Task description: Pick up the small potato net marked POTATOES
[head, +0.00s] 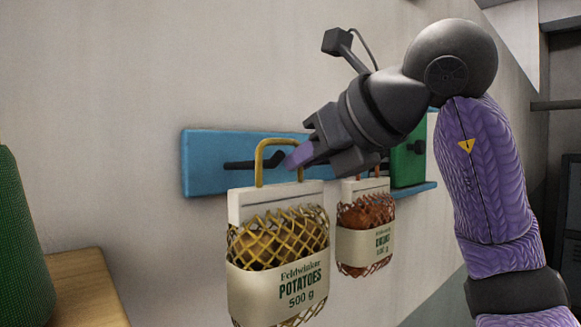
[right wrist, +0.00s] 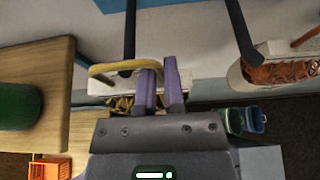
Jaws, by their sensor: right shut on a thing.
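The small potato net (head: 278,258) has yellow mesh, a cream label reading POTATOES 500 g and a stiff yellow handle (head: 259,165). It hangs upright in front of the blue wall board, and a dark peg (head: 240,165) runs through its handle loop. The arch of the handle shows above the peg; I cannot tell if they touch. My right gripper (head: 296,156) is shut on the handle at its right side. In the right wrist view the handle (right wrist: 105,72) runs to the purple fingers (right wrist: 161,80). My left gripper is out of view.
A second net with red mesh (head: 365,215) hangs close on the right. The blue board (head: 205,165) is fixed to the wall, with a green panel (head: 408,165) beside it. A wooden surface (head: 65,295) with a green object (head: 15,240) stands at left.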

